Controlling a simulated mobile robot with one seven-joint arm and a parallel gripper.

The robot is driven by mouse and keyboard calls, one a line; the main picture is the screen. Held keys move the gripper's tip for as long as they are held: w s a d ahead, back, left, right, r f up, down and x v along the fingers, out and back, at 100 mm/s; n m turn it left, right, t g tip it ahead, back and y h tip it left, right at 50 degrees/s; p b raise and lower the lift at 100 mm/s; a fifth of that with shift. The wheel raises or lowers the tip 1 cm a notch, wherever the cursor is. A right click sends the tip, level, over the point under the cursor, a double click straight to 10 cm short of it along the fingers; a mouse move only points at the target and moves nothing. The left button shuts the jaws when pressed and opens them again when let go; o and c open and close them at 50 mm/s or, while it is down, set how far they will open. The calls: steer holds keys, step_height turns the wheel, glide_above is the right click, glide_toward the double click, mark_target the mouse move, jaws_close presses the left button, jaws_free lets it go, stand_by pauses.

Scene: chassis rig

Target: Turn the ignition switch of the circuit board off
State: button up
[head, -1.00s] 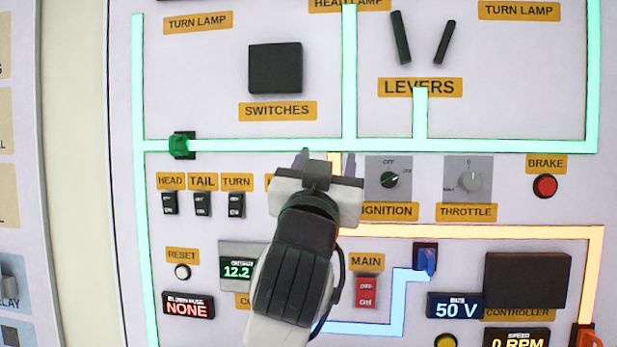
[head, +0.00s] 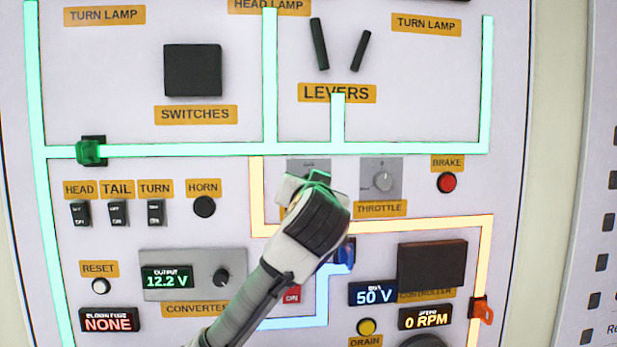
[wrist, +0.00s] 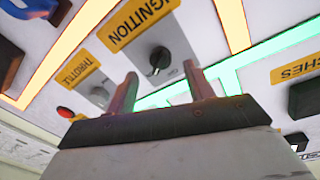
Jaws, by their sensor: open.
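The ignition switch (wrist: 158,59) is a round black knob on a grey plate, beside the yellow IGNITION label (wrist: 137,22). In the head view only the top of its plate (head: 308,165) shows, because my gripper hides the knob and label. In the wrist view my gripper (wrist: 161,71) is open, with one finger on each side of the knob in the picture and nothing between them. The fingers look short of the knob, with no visible contact. I cannot make out the pointer's exact setting.
The throttle knob (head: 382,181) and red brake button (head: 447,183) sit to the right of the ignition. The horn button (head: 204,207) is to the left. A blue switch (head: 345,254) is just below my gripper. The panel around the ignition is mostly flat.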

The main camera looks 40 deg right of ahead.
steer(key=shift+p+x, duration=0.5)
steer(key=shift+x, duration=1.65)
steer(key=shift+c, duration=0.3)
steer(key=c, duration=0.9)
